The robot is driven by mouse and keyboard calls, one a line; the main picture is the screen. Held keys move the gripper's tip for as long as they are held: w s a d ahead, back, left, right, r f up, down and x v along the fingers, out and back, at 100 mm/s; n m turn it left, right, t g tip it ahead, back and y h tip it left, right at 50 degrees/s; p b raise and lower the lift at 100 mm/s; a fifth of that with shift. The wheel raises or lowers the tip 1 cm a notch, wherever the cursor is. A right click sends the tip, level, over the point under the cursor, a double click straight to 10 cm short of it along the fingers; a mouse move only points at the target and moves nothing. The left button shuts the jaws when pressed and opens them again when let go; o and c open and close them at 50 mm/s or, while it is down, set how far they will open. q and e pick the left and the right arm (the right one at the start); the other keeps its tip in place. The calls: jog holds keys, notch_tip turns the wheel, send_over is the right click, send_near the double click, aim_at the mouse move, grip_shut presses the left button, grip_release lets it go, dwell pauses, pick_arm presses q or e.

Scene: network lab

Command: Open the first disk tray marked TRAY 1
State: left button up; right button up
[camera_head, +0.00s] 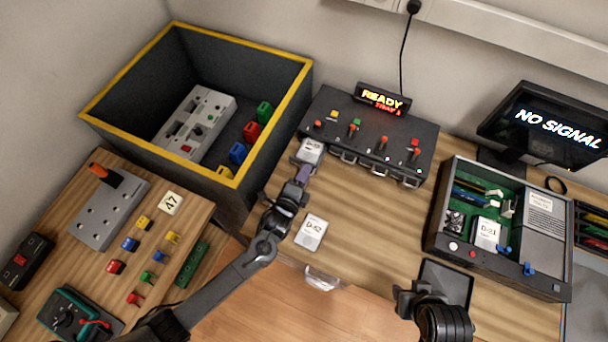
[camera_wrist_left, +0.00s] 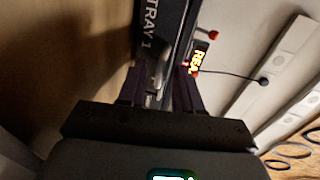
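The black disk unit (camera_head: 375,130) stands at the back of the bench, with several tray handles along its front. At its left end a tray (camera_head: 311,149) with a white-labelled disk sticks out of the front. The left wrist view shows the marking TRAY 1 (camera_wrist_left: 151,28) just beyond my fingers. My left gripper (camera_head: 302,175) is at this tray's front. In the wrist view its fingers (camera_wrist_left: 158,92) are on both sides of the metal handle and appear shut on it. My right gripper (camera_head: 425,295) is low at the right, its fingers unclear.
A lit sign (camera_head: 383,98) reads READY above the unit. A loose disk D-52 (camera_head: 311,232) lies on the bench beside my left arm. A yellow-rimmed bin (camera_head: 305,72) stands left, an open green-board chassis (camera_head: 433,235) right. Bench in front of the unit is mostly clear.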

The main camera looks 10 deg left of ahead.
pick_arm(q)
jog(key=shift+s, duration=0.15)
jog(key=p+v, duration=0.1)
jog(key=v, duration=0.8)
jog(key=shift+s+a+p, duration=0.1)
jog(key=shift+s+p, duration=0.1)
jog(key=shift+p, duration=0.1)
jog(key=shift+s+a+r, duration=0.1)
jog(key=shift+s+r, duration=0.1)
jog(key=shift+s, duration=0.4)
